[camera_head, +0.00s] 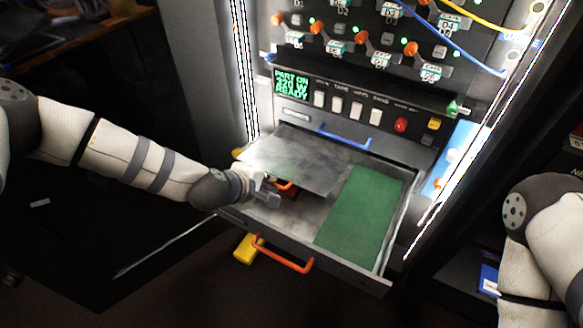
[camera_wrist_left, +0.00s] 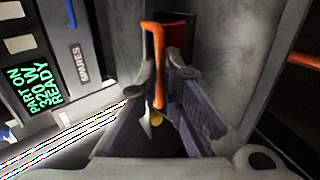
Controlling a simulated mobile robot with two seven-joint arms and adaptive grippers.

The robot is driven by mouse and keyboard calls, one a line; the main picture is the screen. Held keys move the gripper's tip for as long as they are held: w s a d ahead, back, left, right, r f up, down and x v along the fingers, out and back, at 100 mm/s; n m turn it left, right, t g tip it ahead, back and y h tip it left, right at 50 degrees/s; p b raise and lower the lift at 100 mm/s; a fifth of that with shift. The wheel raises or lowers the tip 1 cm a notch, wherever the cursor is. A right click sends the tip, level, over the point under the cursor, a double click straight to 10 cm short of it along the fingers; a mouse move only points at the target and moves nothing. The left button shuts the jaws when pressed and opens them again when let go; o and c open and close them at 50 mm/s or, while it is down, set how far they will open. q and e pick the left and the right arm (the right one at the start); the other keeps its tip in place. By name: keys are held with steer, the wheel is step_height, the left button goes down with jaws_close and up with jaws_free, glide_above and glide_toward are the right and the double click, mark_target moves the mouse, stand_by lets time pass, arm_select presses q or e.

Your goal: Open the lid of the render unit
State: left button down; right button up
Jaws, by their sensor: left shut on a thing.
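The render unit is a grey drawer-like box (camera_head: 350,277) standing out from the rack. A grey metal lid (camera_head: 305,155) covers its back left part and looks tilted up, with a dark gap under its near edge. My left gripper (camera_head: 274,189) is at the lid's near left edge, shut on an orange handle (camera_head: 286,184). In the left wrist view the orange handle (camera_wrist_left: 158,62) stands between the two fingers (camera_wrist_left: 161,85). The gripper hides part of the lid's edge. My right arm shows at the right, but its gripper is out of view.
A green mat (camera_head: 361,215) lies in the drawer's right part. An orange handle (camera_head: 284,255) is on the drawer front, beside a yellow block (camera_head: 248,248). Behind are a blue handle (camera_head: 344,137), a green display (camera_head: 291,85), switches, and a panel of orange knobs and cables.

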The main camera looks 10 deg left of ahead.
arm_select(q)
steer(key=shift+w+r, duration=0.1)
steer(key=shift+r, duration=0.35)
arm_select(e)
steer(key=shift+w+r, duration=0.15)
steer(key=shift+r, duration=0.1)
